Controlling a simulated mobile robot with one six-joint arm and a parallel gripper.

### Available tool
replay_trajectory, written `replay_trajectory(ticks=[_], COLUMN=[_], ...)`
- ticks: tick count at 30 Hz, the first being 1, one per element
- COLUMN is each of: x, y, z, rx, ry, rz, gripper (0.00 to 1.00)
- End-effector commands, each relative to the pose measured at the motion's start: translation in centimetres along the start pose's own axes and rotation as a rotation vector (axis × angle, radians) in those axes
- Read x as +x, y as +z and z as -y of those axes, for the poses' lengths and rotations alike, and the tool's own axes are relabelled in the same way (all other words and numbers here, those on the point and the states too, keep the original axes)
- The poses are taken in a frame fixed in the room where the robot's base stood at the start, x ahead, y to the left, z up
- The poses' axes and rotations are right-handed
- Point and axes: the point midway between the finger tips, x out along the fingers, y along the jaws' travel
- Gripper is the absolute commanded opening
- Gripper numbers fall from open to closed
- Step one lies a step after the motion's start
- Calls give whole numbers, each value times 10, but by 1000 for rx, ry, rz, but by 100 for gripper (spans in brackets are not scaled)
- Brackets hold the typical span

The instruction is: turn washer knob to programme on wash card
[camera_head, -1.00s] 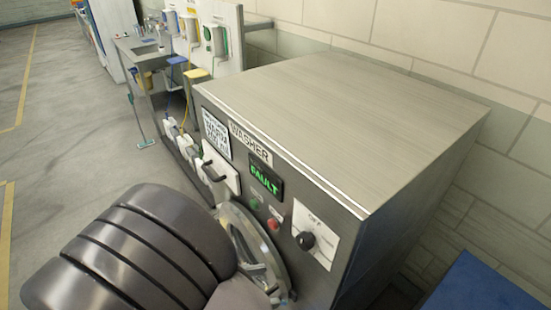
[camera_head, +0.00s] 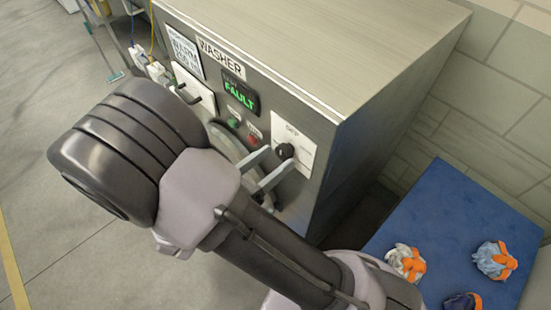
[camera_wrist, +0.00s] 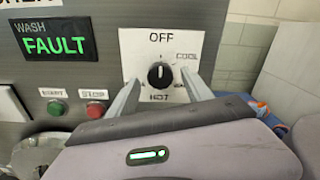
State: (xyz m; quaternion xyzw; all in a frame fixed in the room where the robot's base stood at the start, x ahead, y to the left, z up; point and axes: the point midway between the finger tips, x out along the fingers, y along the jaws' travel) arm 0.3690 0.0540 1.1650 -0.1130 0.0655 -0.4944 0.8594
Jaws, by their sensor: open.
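The black washer knob (camera_head: 284,150) sits on a white dial plate (camera_head: 307,149) on the washer's front. In the wrist view the knob (camera_wrist: 160,76) has a white mark pointing up at OFF. COOL is at upper right, HOT at the bottom; a right-hand label is partly hidden by a finger. My gripper (camera_head: 280,157) is open, its fingers pointing at the plate. In the wrist view its fingertips (camera_wrist: 160,82) are on either side of the knob, apart from it; their depth is unclear. The wash card (camera_head: 186,54) on the washer's upper left seems to read WARM; its smaller text is unclear.
A display (camera_wrist: 55,40) reads WASH FAULT in green. Green START (camera_wrist: 56,107) and red STOP (camera_wrist: 96,109) buttons are left of the dial. The drawer handle (camera_head: 187,94) sticks out further left. A blue surface (camera_head: 450,215) with several orange-tied bundles stands right of the washer.

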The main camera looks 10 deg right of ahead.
Motion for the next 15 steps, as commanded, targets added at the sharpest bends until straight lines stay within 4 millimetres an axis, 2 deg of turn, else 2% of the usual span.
replay_trajectory(ticks=[4, 11, 15], x=[11, 12, 12], y=[0, 0, 0], z=[1, 1, 0], rx=[0, 1, 1], ry=[-1, 0, 0], rz=[0, 0, 0], gripper=[59, 59, 35])
